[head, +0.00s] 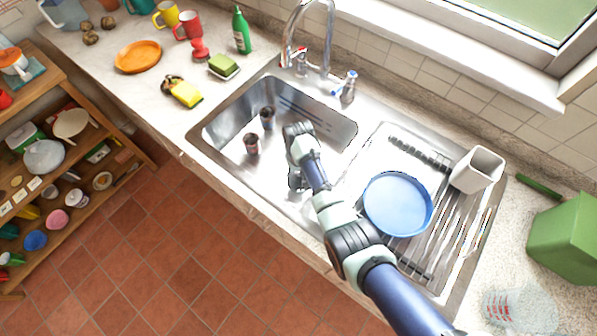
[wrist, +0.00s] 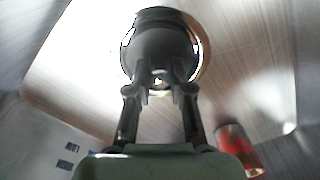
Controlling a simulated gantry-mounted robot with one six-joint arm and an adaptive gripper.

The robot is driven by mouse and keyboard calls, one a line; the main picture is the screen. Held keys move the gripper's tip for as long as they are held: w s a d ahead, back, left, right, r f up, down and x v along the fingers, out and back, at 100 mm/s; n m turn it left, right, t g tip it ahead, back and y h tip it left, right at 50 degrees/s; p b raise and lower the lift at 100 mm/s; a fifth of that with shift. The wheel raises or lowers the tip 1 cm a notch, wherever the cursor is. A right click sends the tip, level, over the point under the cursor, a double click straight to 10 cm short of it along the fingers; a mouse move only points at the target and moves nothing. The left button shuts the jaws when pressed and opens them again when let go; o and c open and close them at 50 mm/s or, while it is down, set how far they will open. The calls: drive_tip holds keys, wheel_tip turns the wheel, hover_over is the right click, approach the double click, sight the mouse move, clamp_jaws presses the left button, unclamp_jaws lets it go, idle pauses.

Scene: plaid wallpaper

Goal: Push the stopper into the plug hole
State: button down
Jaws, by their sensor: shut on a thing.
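My gripper (wrist: 160,84) is shut on a dark grey, rounded stopper (wrist: 160,48) in the wrist view. A bright ring, apparently the rim of the plug hole (wrist: 205,52), shows around the stopper's edge. The stopper covers the hole's middle, so I cannot tell whether it is seated in it or just above it. In the head view my gripper (head: 296,180) points down into the steel sink basin (head: 225,130). The stopper and plug hole are hidden there by my arm.
Two dark brown tumblers, a nearer one (head: 251,143) and a farther one (head: 267,117), stand in the basin left of my gripper. A red-and-dark tumbler (wrist: 238,150) shows close by in the wrist view. A blue plate (head: 398,204) lies on the drainboard. The tap (head: 330,40) stands behind.

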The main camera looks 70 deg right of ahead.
drive_tip(key=c, duration=1)
unclamp_jaws()
drive_tip(key=shift+c, duration=0.2)
wheel_tip(320, 180, up, 12)
drive_tip(key=p, duration=0.4)
drive_tip(key=shift+r, duration=0.15)
